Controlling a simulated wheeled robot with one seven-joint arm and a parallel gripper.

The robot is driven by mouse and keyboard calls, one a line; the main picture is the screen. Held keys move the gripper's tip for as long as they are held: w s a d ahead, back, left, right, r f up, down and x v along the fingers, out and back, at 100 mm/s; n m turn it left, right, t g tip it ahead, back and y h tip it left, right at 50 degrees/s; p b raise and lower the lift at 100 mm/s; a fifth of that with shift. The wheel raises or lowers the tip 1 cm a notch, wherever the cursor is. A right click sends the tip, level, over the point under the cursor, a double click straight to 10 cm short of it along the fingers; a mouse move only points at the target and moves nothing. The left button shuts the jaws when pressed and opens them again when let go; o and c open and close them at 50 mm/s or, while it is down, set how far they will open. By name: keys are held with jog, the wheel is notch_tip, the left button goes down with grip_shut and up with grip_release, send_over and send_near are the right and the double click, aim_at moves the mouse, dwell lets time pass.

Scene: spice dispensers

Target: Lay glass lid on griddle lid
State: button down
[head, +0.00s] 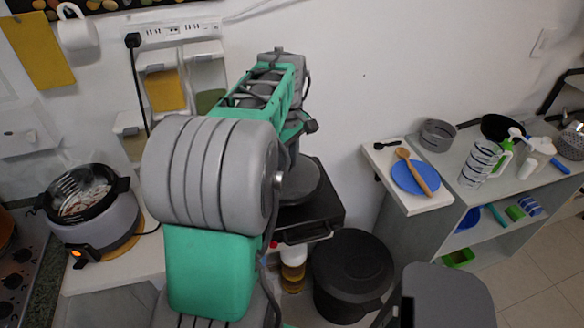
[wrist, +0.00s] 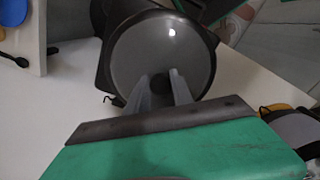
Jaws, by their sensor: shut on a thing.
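The glass lid (wrist: 135,50) is a round grey disc with a dark rim and a small dark knob, filling the upper middle of the wrist view. My gripper (wrist: 162,82) is shut on its knob. In the head view the lid (head: 308,190) shows as a dark round disc, partly behind my arm. It is over the black griddle (head: 322,215), whose flat dark top is mostly covered by it. I cannot tell whether the lid touches the griddle lid. My fingertips are hidden in the head view.
A grey cooker (head: 100,225) stands on the counter at left. A large black bin (head: 350,270) is below the griddle. A white shelf (head: 425,205) at right bears a blue plate (head: 408,178) and a wooden spoon. White counter surface (wrist: 255,75) is clear right of the lid.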

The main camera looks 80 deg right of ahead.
aim_at(292, 172)
jog(key=d+f, duration=0.1)
jog(key=f, duration=0.1)
jog(key=d+f+p, duration=0.1)
jog(key=shift+s+d+f, duration=0.15)
jog(key=shift+d+f, duration=0.2)
jog(key=shift+d, duration=0.05)
jog(key=shift+f, duration=1.3)
jog(key=shift+f, duration=0.1)
jog(key=c, duration=1.1)
grip_release()
